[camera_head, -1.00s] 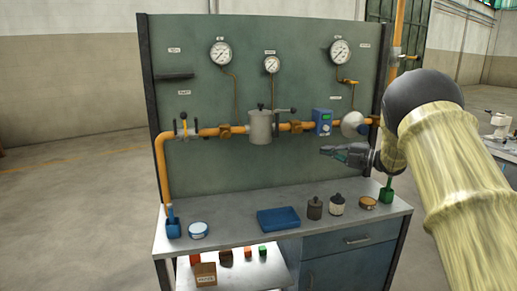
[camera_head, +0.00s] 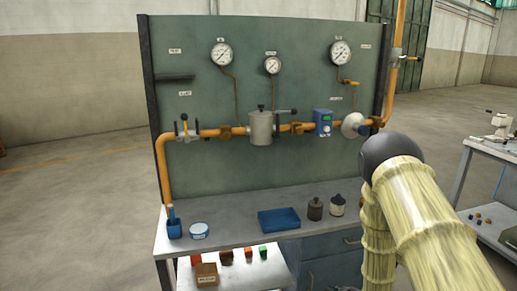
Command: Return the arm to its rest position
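My arm, in a yellowish sleeve with a dark round joint, fills the lower right of the head camera view. Its sleeved links are folded close together in front of the right end of the workbench (camera_head: 240,222). My gripper is out of view, so I cannot see its fingers or whether it holds anything.
A green panel (camera_head: 215,165) carries an orange pipe (camera_head: 207,133), gauges and valves. A second table (camera_head: 493,150) stands at right. Open floor lies at left.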

